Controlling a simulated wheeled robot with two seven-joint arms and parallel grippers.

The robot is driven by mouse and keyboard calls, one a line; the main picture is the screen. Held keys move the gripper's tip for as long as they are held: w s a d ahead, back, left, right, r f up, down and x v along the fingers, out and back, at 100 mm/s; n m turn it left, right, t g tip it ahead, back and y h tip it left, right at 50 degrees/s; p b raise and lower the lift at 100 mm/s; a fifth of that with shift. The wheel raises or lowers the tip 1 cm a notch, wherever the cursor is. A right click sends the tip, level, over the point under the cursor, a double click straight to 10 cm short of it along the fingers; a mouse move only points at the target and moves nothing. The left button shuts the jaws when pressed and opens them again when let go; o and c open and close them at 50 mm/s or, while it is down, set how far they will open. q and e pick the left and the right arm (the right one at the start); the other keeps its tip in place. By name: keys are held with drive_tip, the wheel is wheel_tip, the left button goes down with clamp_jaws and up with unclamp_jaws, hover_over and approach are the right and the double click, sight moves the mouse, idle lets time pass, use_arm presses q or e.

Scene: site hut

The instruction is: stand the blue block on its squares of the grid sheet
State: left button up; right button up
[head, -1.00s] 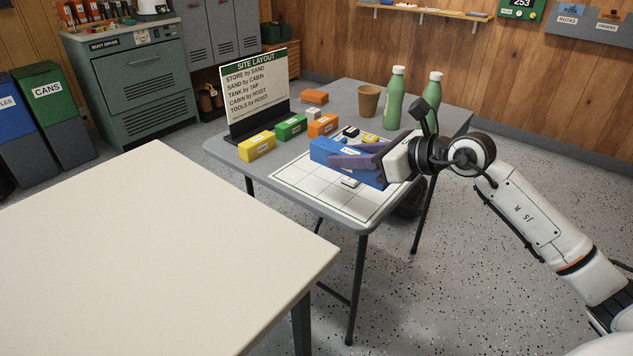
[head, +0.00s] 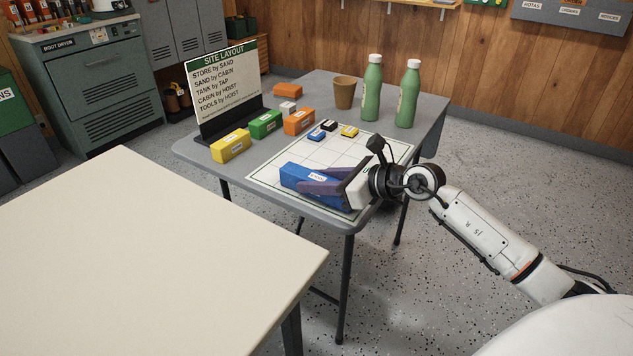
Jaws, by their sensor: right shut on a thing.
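Part of the near squares is hidden by the block and gripper. My left gripper is not in view.
A yellow block (head: 231,146), a green block (head: 265,124), an orange block (head: 299,122) and a white piece (head: 288,106) stand left of the sheet. The SITE LAYOUT board (head: 224,90) is behind. A cup (head: 344,92) and two green bottles (head: 371,90) stand at the back. A pale table (head: 150,250) is in front.

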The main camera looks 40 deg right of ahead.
drive_tip(key=shift+f, duration=0.15)
drive_tip(key=o, duration=1.2)
drive_tip(key=shift+r, duration=0.3)
drive_tip(key=p+v, duration=0.1)
drive_tip(key=v, duration=1.1)
